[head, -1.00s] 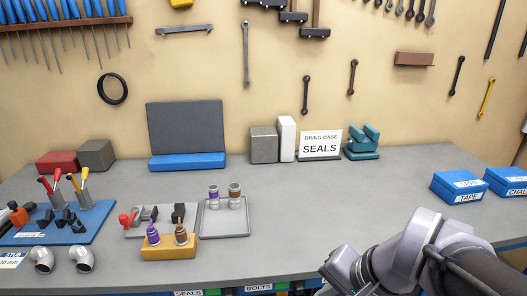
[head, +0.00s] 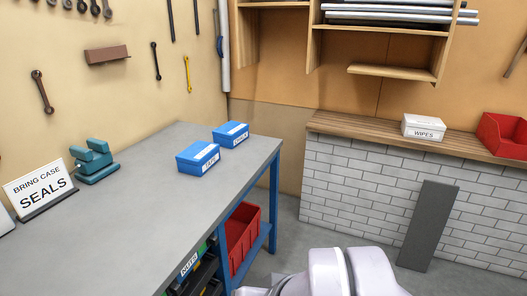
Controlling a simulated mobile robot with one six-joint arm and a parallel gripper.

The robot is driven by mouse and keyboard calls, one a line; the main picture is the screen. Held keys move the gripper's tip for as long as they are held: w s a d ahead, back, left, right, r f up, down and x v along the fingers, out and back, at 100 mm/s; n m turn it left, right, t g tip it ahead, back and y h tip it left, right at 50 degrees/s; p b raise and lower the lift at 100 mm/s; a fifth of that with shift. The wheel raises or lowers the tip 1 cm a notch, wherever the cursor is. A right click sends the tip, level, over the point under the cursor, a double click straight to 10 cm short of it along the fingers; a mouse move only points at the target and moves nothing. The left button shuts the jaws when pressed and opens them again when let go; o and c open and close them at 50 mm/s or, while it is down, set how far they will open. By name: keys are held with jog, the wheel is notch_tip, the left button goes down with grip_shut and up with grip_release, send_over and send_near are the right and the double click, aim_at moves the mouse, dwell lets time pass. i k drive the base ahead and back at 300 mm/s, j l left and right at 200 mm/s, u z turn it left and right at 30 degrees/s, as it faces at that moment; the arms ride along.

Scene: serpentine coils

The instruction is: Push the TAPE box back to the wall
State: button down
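The TAPE box (head: 198,158) is a blue box with a white label on its lid and front. It sits on the grey workbench (head: 130,222) near the bench's right end, apart from the wall behind. A similar blue box (head: 231,134) stands just behind it and to its right. My arm shows at the bottom edge of the head view, to the right of the bench. My gripper is out of the frame, so its fingers cannot be seen.
A SEALS sign (head: 41,191) and a teal tool (head: 94,161) stand at the bench's left. A red bin (head: 242,236) sits on the shelf below. A dark panel (head: 427,225) leans on the white brick wall. The bench around the TAPE box's front and left is clear.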

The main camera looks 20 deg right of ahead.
aim_at(196, 160)
jog(key=i+l+u, duration=0.25)
jog(key=i+l, duration=0.35)
jog(key=i+l+u, duration=0.15)
jog(key=i+l, duration=0.2)
jog(key=i+l+u, duration=0.1)
jog(key=i+l, duration=0.2)
jog(key=i+l+u, duration=0.15)
jog(key=i+l, duration=0.15)
jog(key=l, duration=0.15)
jog(key=i+l+u, duration=0.15)
jog(key=l, duration=0.25)
jog(key=i+l+u, duration=0.1)
jog(key=i+l, duration=0.25)
jog(key=l, duration=0.15)
